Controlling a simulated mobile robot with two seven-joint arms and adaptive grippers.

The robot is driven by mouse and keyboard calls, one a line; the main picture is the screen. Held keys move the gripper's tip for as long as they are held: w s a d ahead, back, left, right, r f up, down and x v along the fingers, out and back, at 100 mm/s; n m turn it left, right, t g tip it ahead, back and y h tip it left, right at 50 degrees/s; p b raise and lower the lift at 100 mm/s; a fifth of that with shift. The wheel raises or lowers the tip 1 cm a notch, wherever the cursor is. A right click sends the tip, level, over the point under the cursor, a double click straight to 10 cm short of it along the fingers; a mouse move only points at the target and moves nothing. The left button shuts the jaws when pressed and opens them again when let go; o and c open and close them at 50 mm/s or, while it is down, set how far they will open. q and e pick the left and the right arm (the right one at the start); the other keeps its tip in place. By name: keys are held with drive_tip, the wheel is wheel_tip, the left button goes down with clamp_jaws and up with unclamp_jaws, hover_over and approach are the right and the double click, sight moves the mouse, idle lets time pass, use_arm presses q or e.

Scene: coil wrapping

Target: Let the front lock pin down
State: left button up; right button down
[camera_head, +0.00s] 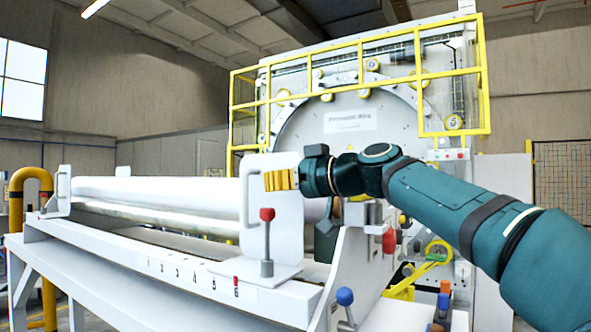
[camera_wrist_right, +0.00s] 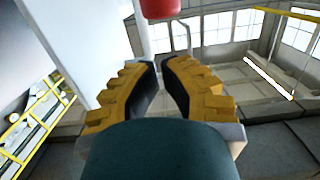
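A pin with a red knob (camera_head: 267,215) on a grey stem stands upright on the white end stop at the near end of the long rail. No label shows which pin is the front lock pin. My right gripper (camera_head: 267,181), with yellow fingers, is in front of the white end plate, above the red knob and apart from it. In the right wrist view, its fingers (camera_wrist_right: 160,75) are a little apart with nothing between them. A red knob (camera_wrist_right: 160,8) is at the top edge there, beyond the fingertips. My left gripper is not in view.
The large machine with yellow railings (camera_head: 360,75) fills the back.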

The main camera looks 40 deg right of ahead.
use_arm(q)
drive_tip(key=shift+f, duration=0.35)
use_arm(e)
drive_tip(key=shift+w+a+f, duration=0.1)
drive_tip(key=shift+f, duration=1.15)
